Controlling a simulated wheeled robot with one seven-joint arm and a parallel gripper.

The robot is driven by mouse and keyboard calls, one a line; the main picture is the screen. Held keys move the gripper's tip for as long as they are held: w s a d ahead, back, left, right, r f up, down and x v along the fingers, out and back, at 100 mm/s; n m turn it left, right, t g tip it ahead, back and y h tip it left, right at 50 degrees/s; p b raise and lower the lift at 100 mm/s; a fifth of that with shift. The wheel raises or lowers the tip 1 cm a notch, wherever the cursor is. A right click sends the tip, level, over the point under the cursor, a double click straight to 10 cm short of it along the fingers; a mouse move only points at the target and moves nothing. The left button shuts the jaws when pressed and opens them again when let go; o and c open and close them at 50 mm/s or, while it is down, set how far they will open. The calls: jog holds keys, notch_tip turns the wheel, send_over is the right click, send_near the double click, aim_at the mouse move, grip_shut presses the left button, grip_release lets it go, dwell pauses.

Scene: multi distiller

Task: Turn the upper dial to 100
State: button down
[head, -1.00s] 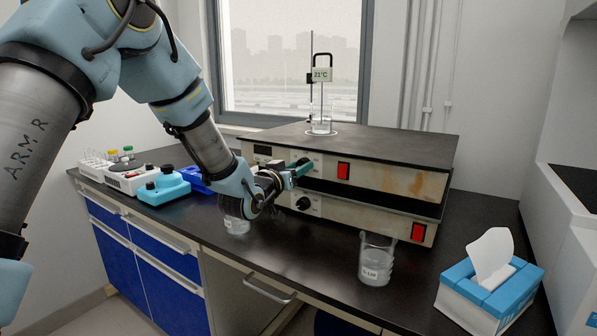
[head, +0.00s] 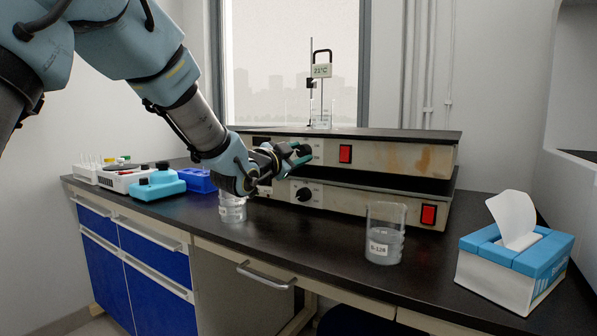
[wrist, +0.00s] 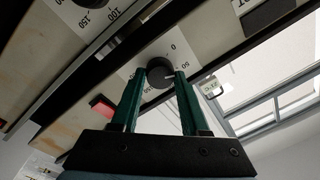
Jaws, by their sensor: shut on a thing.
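The upper dial (head: 304,151) is a black round knob on the front of the upper hotplate (head: 400,156). My gripper (head: 298,156) is at this dial, with its green fingers on either side of the knob. In the wrist view the fingers (wrist: 160,80) are shut on the upper dial (wrist: 158,68). The marks 0 and 50 show on the white scale beside it. The dial's pointer cannot be made out. The lower dial (head: 304,194) on the lower hotplate (head: 385,204) is free, and it also shows in the wrist view (wrist: 90,3).
A glass beaker (head: 384,234) stands at the front right, and another (head: 232,208) stands below my wrist. A tissue box (head: 513,262) is at the right. A 21°C display (head: 322,71) stands above the upper hotplate. Red switches (head: 345,153) are right of the dials.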

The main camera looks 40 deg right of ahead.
jog(key=m+b, duration=0.4)
jog(key=shift+f+b, duration=0.35)
jog(key=m+b, duration=0.3)
jog(key=b, duration=0.1)
jog(key=shift+m+g, duration=0.3)
jog(key=shift+m, duration=0.1)
jog(key=m+b, duration=0.4)
jog(key=shift+w+r+m+g+b, duration=0.1)
jog(key=shift+m+g+b, duration=0.2)
jog(key=shift+m+b, duration=0.1)
jog(key=shift+r+m+b, duration=0.1)
jog(key=shift+m+b, duration=0.3)
jog(key=shift+m, duration=0.2)
jog(key=shift+c, duration=2)
grip_release()
jog(key=shift+r, duration=0.1)
